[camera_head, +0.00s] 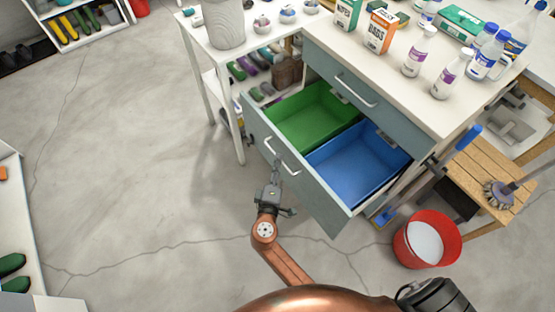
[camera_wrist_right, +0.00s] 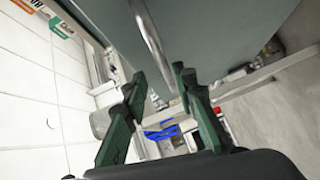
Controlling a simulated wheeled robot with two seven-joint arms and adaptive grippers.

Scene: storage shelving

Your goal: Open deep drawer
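The deep drawer (camera_head: 325,205) of the grey-green cabinet stands pulled out, showing a green bin (camera_head: 310,117) and a blue bin (camera_head: 357,163) inside. Its front bears a metal bar handle (camera_head: 283,158). My right gripper (camera_head: 277,174) is just in front of this handle. In the right wrist view, the two dark fingers of my right gripper (camera_wrist_right: 160,85) are spread apart. The handle (camera_wrist_right: 150,38) runs down toward the gap between them; whether it touches a finger I cannot tell. My left gripper is not in view.
A shallower drawer (camera_head: 340,75) above is shut. Bottles and boxes, including an orange-and-white box (camera_head: 380,31), stand on the countertop (camera_head: 400,95). A red bucket (camera_head: 427,239) and a wooden stool (camera_head: 490,170) are at the right. The floor (camera_head: 140,170) at the left is clear.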

